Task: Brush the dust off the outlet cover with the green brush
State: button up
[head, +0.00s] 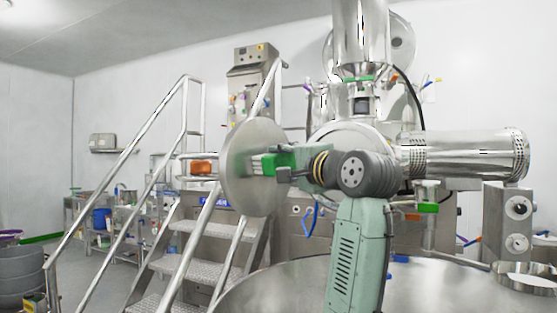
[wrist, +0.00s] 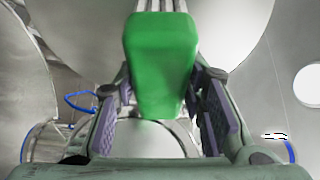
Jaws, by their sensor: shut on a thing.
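The outlet cover (head: 243,190) looks to be the round steel disc standing upright left of centre in the head view. My gripper (head: 284,160) comes in from its right and is shut on the green brush (head: 270,162). In the wrist view the brush's green block (wrist: 160,62) sits between the two fingers, with grey rods or bristles at its far end. The brush points at the disc's face and overlaps it in the head view; I cannot tell whether it touches. A dull green tint shows on the disc; no separate dust can be made out.
A perforated steel cylinder (head: 460,155) is to the right. Grey tubs (head: 20,275) stand at the far left.

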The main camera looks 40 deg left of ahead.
jog(key=shift+w, duration=2.05)
jog(key=shift+d, duration=0.1)
jog(key=d, duration=0.6)
jog(key=shift+b, duration=0.4)
jog(key=d, duration=0.3)
jog(key=shift+f, duration=0.1)
